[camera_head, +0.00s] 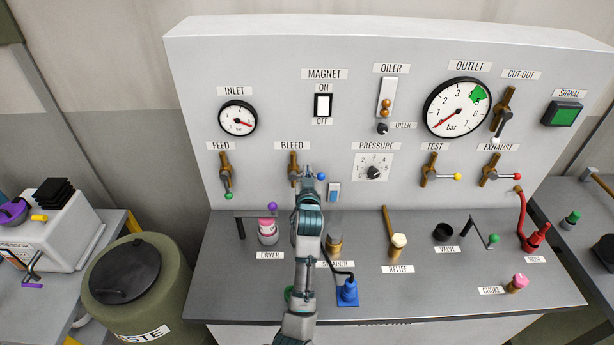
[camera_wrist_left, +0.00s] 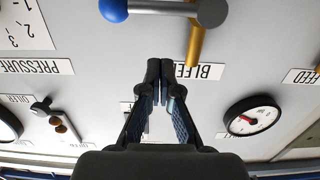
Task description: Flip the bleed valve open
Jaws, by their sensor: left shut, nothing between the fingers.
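The bleed valve (camera_head: 293,166) is a brass fitting on the grey panel, under the BLEED label (camera_head: 292,146). Its lever lies sideways, with a blue ball (camera_head: 321,176) at its right end. In the wrist view, which is turned upside down, the blue ball (camera_wrist_left: 113,10), grey lever (camera_wrist_left: 160,8) and brass pipe (camera_wrist_left: 195,45) show at the top. My left gripper (camera_head: 307,172) is in front of the panel by the valve and partly hides the lever. Its fingers (camera_wrist_left: 160,70) are shut and empty, apart from the lever in the wrist view. My right gripper is not in view.
The feed valve (camera_head: 226,176) is to the left, the pressure dial (camera_head: 374,172) to the right. A small blue switch (camera_head: 334,191) sits close beside my left gripper. Below, the bench holds a pink-topped dryer (camera_head: 268,231), a strainer (camera_head: 335,245) and a blue fitting (camera_head: 348,291) near my arm.

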